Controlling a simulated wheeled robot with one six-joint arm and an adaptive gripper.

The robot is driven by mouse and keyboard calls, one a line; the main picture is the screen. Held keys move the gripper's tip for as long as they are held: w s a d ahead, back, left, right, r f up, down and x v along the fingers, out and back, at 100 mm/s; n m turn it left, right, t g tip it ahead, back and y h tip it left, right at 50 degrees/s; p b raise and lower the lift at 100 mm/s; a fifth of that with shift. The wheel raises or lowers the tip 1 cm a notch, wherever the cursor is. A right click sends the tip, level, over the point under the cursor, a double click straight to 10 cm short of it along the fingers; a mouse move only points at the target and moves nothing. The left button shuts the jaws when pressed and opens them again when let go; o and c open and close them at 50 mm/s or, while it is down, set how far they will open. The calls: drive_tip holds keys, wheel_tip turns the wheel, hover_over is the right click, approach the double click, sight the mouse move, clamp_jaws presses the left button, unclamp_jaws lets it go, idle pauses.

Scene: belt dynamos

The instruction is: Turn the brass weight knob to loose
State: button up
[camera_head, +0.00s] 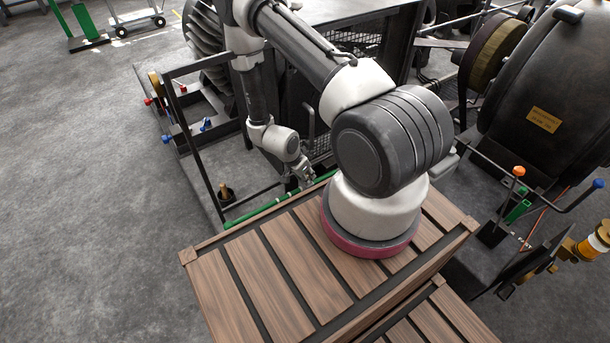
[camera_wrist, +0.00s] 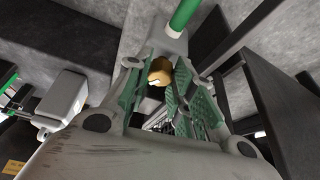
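A rounded brass knob (camera_wrist: 160,72) shows in the wrist view, between the green-padded fingers of my gripper (camera_wrist: 163,84). The fingers are spread, with a gap on the right; I cannot tell whether the left finger touches the knob. In the head view my gripper (camera_head: 304,178) points down beside the far edge of the slatted wooden top, and the thing between its fingers is hidden. A small brass piece on a dark post (camera_head: 225,192) stands to its left, apart from it. I cannot tell whether it is the same knob. No marking for loose is readable.
A green rod (camera_head: 270,205) runs along the far edge of the wooden top (camera_head: 235,300); a green rod also shows in the wrist view (camera_wrist: 184,14). A dark frame (camera_head: 195,170) stands left of my gripper. A large dark drum (camera_head: 545,95) is at right.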

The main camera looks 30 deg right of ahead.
drive_tip(key=shift+n, duration=0.3)
clamp_jaws()
drive_tip(key=n, duration=0.1)
drive_tip(key=n+t, duration=0.1)
drive_tip(key=n, duration=0.1)
drive_tip(key=shift+s+t+y, duration=0.2)
drive_tip(key=shift+t+y, duration=0.1)
drive_tip(key=shift+d+n, duration=0.1)
drive_tip(key=shift+n, duration=0.9)
drive_tip(key=shift+t+y, duration=0.3)
drive_tip(key=o, duration=1)
unclamp_jaws()
drive_tip(key=shift+c, duration=0.2)
